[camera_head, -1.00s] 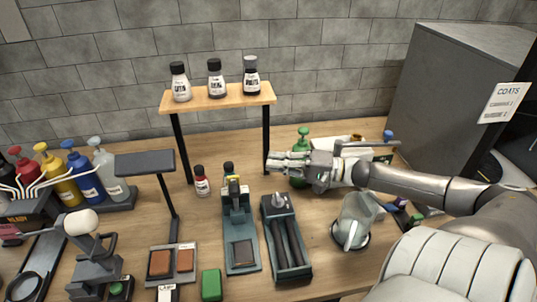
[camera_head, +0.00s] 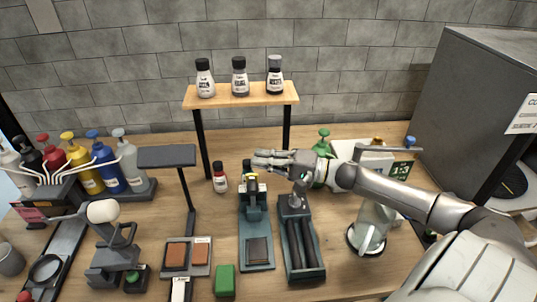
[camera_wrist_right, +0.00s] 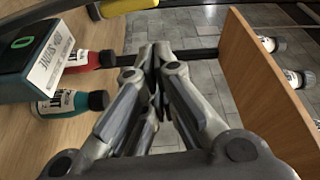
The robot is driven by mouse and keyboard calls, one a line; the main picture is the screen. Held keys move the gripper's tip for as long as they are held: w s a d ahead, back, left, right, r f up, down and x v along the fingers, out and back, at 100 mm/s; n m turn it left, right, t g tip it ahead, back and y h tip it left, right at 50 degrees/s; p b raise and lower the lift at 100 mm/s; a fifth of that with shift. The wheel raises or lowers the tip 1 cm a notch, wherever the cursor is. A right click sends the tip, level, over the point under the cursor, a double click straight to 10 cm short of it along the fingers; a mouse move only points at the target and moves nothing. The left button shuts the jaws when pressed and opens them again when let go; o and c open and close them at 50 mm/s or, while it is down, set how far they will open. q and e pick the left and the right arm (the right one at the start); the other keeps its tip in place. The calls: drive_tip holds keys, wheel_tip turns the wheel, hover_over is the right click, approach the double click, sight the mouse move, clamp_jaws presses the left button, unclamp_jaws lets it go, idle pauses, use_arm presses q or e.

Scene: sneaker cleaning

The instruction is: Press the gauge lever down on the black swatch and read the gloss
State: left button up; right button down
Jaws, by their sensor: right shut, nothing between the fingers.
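The teal gloss gauge (camera_head: 254,218) stands upright on the bench. Its yellow-ended lever (camera_head: 252,187) is at the top, and a dark swatch (camera_head: 258,250) lies on its base. In the right wrist view, the gauge head (camera_wrist_right: 45,55) shows a green 0 on its display and a white label. The yellow lever end (camera_wrist_right: 125,5) is at the top edge there. My right gripper (camera_head: 256,158) is shut and empty, just behind and above the lever in the head view. Its fingers (camera_wrist_right: 152,60) appear apart from the lever. My left gripper is out of view.
A wooden shelf (camera_head: 230,100) with three bottles stands behind. A clear jug (camera_head: 370,228) is further right.

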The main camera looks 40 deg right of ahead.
drive_tip(key=shift+s+a+f+p, duration=0.1)
drive_tip(key=shift+s+a+p, duration=0.25)
drive_tip(key=shift+s, duration=0.3)
drive_tip(key=shift+s+a+p, duration=0.2)
drive_tip(key=shift+s+a, duration=0.15)
drive_tip(key=shift+s, duration=0.3)
drive_tip(key=shift+n+y, duration=0.3)
drive_tip(key=shift+n, duration=0.5)
drive_tip(key=s+a+p, duration=0.2)
drive_tip(key=s+p, duration=0.2)
drive_tip(key=p, duration=0.1)
drive_tip(key=shift+s+a+f, duration=0.2)
drive_tip(key=shift+s+a, duration=0.1)
drive_tip(key=shift+a, duration=0.1)
drive_tip(key=shift+p, duration=0.3)
